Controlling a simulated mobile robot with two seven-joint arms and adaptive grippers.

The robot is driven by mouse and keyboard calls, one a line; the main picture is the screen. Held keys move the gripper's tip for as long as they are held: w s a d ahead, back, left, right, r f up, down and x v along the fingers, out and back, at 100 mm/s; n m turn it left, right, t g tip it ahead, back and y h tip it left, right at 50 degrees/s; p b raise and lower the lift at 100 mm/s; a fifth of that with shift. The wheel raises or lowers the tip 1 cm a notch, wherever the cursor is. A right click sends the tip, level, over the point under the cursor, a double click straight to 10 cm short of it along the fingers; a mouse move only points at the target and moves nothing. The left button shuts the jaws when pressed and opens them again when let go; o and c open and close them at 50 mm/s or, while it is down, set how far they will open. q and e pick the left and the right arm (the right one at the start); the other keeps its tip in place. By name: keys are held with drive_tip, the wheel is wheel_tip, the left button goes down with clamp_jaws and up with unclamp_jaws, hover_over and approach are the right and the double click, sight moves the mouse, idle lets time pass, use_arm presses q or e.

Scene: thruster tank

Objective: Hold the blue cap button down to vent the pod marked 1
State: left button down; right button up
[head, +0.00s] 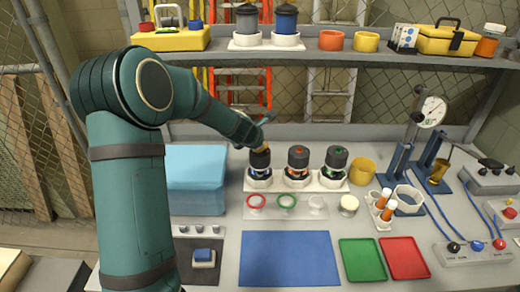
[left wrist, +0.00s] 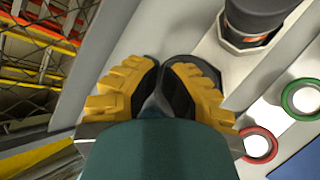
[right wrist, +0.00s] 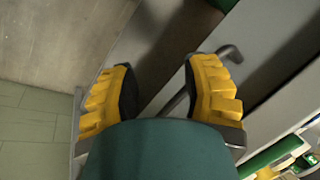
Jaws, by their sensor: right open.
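Three dark pods stand in a white rack (head: 320,186) at the back of the bench. I cannot read any number. My left gripper (head: 263,143) is at the top of the left pod and hides its cap. In the left wrist view my left gripper (left wrist: 160,65) has its fingertips together, with nothing between them; a pod (left wrist: 258,18) stands to their upper right. I cannot tell contact. My right gripper (right wrist: 158,68) is open and empty.
A blue box (head: 196,180) stands left of the rack. Blue mat (head: 288,258), green tray (head: 362,260) and red tray (head: 404,258) lie forward. A gauge stand (head: 431,112) stands right. A shelf (head: 300,54) runs above.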

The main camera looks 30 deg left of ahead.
idle(0.6)
use_arm(q)
drive_tip(key=shift+r+p, duration=0.9)
wheel_tip(320, 180, up, 5)
drive_tip(key=p, duration=0.5)
